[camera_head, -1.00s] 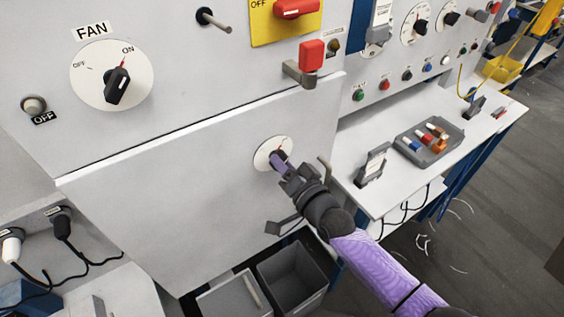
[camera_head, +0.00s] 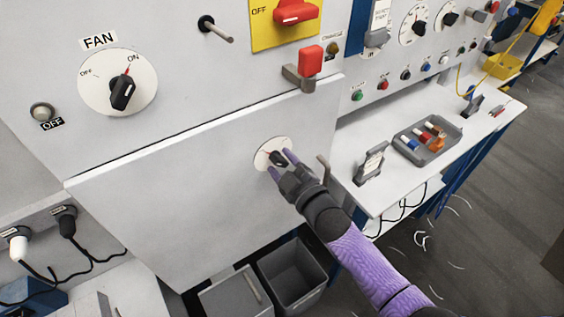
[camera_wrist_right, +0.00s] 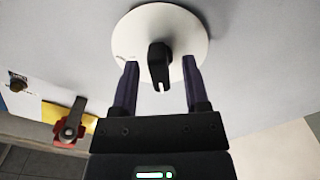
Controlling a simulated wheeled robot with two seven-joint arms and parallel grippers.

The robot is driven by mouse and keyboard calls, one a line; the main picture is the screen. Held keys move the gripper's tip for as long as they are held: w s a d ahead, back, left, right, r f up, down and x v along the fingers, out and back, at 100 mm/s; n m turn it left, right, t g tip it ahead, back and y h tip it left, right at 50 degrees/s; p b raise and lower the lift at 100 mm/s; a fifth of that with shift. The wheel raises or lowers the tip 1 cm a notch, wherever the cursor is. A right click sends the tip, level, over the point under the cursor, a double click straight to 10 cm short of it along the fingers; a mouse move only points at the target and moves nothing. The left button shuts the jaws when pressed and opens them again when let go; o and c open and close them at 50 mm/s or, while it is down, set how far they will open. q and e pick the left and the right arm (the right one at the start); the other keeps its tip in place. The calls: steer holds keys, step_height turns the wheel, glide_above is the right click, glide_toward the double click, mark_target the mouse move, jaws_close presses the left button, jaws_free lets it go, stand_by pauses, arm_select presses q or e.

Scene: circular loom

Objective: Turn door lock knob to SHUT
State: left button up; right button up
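The door lock knob (camera_head: 278,159) is a small black knob on a white round dial (camera_head: 262,161) on the grey door panel. A red pointer mark shows at the dial's upper left in the head view; the dial lettering is too small to read. My right gripper (camera_head: 281,163) is at the dial with its purple fingers apart. In the right wrist view the black knob (camera_wrist_right: 159,66) stands between the open fingers of the gripper (camera_wrist_right: 160,62), with a gap on each side. My left gripper is not in view.
A door handle (camera_head: 324,170) stands just right of my right gripper. A red-topped latch (camera_head: 310,60) sits above the panel's edge. The FAN knob (camera_head: 123,92) is at upper left. A grey bin (camera_head: 292,275) stands below; a table with a tray (camera_head: 428,152) is at right.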

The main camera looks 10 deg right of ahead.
steer(key=p+v, duration=0.3)
steer(key=v, duration=0.4)
